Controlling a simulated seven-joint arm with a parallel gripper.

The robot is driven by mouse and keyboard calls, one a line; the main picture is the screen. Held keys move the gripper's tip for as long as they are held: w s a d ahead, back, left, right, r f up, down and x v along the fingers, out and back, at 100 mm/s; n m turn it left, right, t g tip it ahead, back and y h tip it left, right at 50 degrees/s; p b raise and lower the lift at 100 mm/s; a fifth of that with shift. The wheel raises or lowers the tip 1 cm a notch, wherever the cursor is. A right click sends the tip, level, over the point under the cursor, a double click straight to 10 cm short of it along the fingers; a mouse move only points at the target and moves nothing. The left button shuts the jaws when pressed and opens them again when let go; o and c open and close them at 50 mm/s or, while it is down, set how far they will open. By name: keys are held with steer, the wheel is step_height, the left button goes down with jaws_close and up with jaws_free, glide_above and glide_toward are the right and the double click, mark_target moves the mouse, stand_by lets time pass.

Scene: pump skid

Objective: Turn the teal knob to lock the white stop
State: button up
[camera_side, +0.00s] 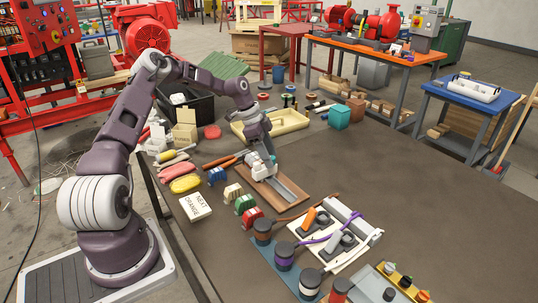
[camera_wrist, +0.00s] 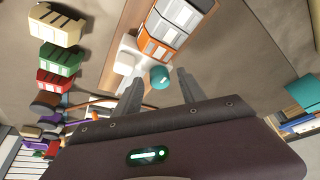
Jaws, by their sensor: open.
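In the wrist view the teal knob (camera_wrist: 160,77) is a short round piece on the side of the white stop (camera_wrist: 126,60). The stop sits beside a row of white, orange and grey blocks (camera_wrist: 163,32). My gripper (camera_wrist: 158,78) is open, with one finger on each side of the knob as seen in this view. Gaps show between fingers and knob; I cannot tell how far the tips are above it. In the side view my gripper (camera_side: 264,166) is over the metal rail (camera_side: 287,186) on a brown board (camera_side: 268,196). The knob is not clear there.
Green (camera_side: 244,204), red (camera_side: 252,217) and cream (camera_side: 233,191) blocks stand in front of the board. A white sign (camera_side: 196,207) lies nearby. A cream tray (camera_side: 285,124) and a teal box (camera_side: 339,117) are behind.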

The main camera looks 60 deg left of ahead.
steer(key=v, duration=0.7)
steer(key=s+d+r+n+g+y, duration=0.15)
steer(key=s+d+r, duration=0.25)
steer(key=d+r, duration=0.4)
steer(key=s+d+r+n+y, duration=0.1)
steer(key=s+d+r+y, duration=0.25)
steer(key=d+r, duration=0.4)
steer(key=s+d+r+n+t+h, duration=0.1)
steer(key=s+d+n+t, duration=0.1)
steer(key=s+d, duration=0.4)
steer(key=s+d+r+n+t, duration=0.1)
steer(key=s+d+n, duration=0.3)
steer(key=s, duration=1.3)
steer(key=shift+d+r+n+t+h, duration=0.4)
steer(key=shift+d+t, duration=0.15)
steer(key=shift+d, duration=0.6)
